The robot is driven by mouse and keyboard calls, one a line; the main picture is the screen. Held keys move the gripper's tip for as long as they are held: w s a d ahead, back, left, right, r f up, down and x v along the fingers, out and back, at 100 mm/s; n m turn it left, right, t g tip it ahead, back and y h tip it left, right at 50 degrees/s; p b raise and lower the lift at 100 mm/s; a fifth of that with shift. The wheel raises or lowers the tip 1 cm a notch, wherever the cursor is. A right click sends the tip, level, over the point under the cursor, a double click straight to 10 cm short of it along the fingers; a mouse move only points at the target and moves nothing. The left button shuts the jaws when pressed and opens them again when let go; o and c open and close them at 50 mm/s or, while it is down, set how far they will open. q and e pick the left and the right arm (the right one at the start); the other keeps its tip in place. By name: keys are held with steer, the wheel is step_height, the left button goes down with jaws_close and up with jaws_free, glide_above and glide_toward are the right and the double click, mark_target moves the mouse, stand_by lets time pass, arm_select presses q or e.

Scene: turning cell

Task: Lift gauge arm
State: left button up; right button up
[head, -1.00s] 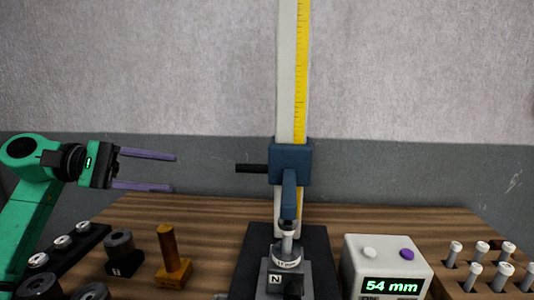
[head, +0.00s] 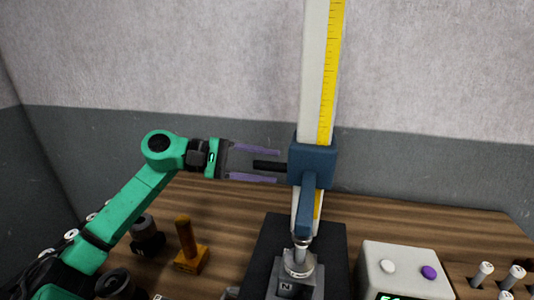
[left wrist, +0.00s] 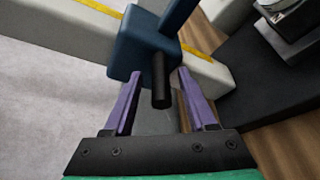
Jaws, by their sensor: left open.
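The height gauge has a pale upright column (head: 313,75) with a yellow scale. Its blue slider (head: 312,163) carries a black handle (head: 269,166) pointing left and a blue arm (head: 306,205) reaching down and forward. My left gripper (head: 279,165) is open, with its purple fingers above and below the handle. In the left wrist view the black handle (left wrist: 161,82) lies between the open fingers (left wrist: 158,85), apart from both. The blue slider (left wrist: 150,42) is just beyond the fingertips. My right gripper is not in view.
A metal part (head: 298,264) stands under the arm on the black base (head: 262,250). A display box (head: 405,265) with a white and a purple button is to its right. A brown stamp-like block (head: 189,252) and dark cylinders (head: 146,235) are at left. Pale-topped pins (head: 482,272) stand at right.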

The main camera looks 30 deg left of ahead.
arm_select(q)
steer(key=shift+w+d+f, duration=0.1)
steer(key=shift+d+f, duration=0.05)
steer(key=shift+d, duration=0.1)
jaws_close()
stand_by(1.3)
